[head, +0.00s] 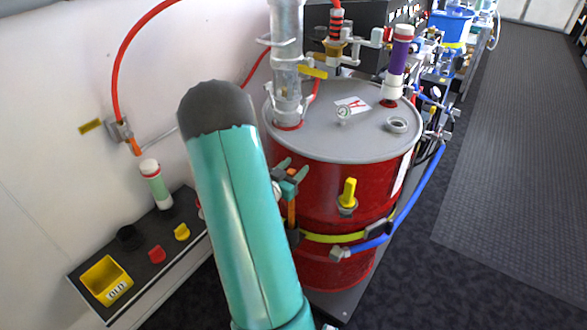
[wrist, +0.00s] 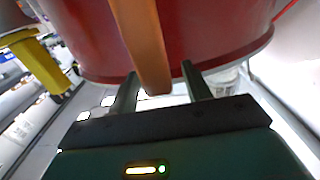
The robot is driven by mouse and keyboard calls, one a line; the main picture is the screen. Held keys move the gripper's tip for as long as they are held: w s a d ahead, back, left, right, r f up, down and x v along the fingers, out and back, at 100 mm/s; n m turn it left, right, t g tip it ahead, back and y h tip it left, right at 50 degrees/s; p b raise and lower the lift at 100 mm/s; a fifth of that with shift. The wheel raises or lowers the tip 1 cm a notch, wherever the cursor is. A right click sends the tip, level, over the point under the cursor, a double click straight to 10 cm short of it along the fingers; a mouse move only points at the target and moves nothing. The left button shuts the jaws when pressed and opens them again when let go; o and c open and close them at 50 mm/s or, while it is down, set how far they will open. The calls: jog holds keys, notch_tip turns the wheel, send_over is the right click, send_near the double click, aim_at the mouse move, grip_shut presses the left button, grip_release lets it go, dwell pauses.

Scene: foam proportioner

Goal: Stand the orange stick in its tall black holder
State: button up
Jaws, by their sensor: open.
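The orange stick (head: 291,212) is upright against the front of the red drum, just below my gripper (head: 291,174). Its lower end meets a dark, upright piece (head: 294,238) that looks like the black holder; I cannot tell how deep the stick sits in it. In the wrist view the stick (wrist: 147,45) runs from the top edge down to between my two fingers (wrist: 162,90), with gaps visible on both sides. My gripper is open around the stick's end. The holder does not show clearly in the wrist view.
The red drum (head: 330,185) stands close behind my gripper. A yellow valve handle (head: 348,192) sticks out to the right, above a yellow and blue hose (head: 410,190). A wall shelf (head: 195,225) at left holds a yellow bin (head: 105,280) and small caps. Floor at right is clear.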

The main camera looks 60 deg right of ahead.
jog(key=shift+a, duration=0.1)
jog(key=w+a, duration=0.2)
jog(key=a, duration=1.1)
jog(key=shift+a, duration=0.25)
jog(key=shift+w, duration=0.1)
